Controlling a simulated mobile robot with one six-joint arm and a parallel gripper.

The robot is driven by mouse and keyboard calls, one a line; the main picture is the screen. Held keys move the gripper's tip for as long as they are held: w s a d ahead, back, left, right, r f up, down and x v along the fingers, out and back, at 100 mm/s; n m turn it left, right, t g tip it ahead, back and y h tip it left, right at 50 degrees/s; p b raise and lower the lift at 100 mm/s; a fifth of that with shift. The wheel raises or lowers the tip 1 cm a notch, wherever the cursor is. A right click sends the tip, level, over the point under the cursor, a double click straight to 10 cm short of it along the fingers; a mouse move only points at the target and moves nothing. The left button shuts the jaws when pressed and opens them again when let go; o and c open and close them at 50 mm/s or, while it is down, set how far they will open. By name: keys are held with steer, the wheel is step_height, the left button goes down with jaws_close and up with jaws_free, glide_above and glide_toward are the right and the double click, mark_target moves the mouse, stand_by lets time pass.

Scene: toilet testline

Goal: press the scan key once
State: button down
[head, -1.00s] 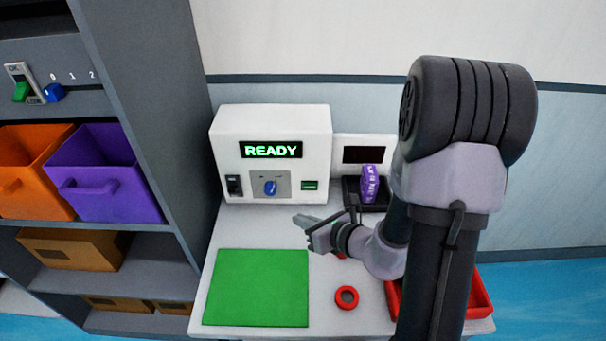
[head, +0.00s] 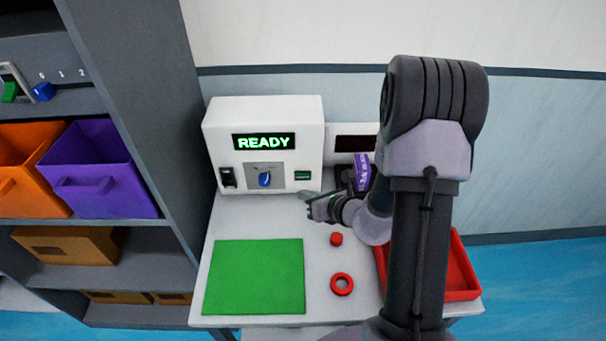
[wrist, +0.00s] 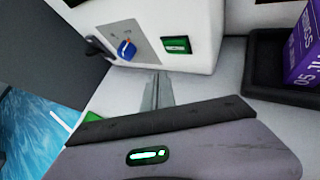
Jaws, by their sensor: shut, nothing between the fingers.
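A white machine (head: 262,112) stands at the back of the table, and its screen reads READY in green. A small green key (head: 302,175) is on the lower right of its front; it also shows in the wrist view (wrist: 175,45), but I cannot read its label. I take it for the scan key. My gripper (head: 306,197) is shut and empty, in front of and below the green key, apart from it. In the wrist view the closed fingers (wrist: 157,92) point toward the machine's lower front.
A blue knob (head: 264,180) and a black switch (head: 228,177) sit left of the key. A purple box (head: 362,172) stands on a black tray to the right. A green mat (head: 255,277), red ring (head: 342,284), red piece (head: 336,239) and red tray (head: 462,270) occupy the table.

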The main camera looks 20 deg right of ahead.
mark_target(298, 180)
steer(key=shift+w+d, duration=0.35)
steer(key=shift+w, duration=0.4)
steer(key=shift+w+d, duration=0.3)
steer(key=shift+w, duration=0.45)
steer(key=shift+p, duration=0.3)
stand_by(0.6)
steer(key=shift+w+d, duration=0.15)
steer(key=shift+w, duration=0.2)
steer(key=shift+w+d, duration=0.1)
steer(key=shift+w, duration=0.25)
stand_by(0.5)
steer(key=shift+s, duration=0.15)
steer(key=shift+s+a, duration=0.25)
steer(key=shift+s, duration=0.35)
steer(key=shift+s+a+b, duration=0.3)
steer(key=shift+s+a, duration=0.05)
steer(key=shift+s, duration=0.4)
steer(key=shift+s+a+b, duration=0.3)
steer(key=shift+s, duration=0.5)
steer(key=shift+s+a+b, duration=0.3)
steer(key=shift+s+a, duration=0.05)
steer(key=shift+s, duration=0.4)
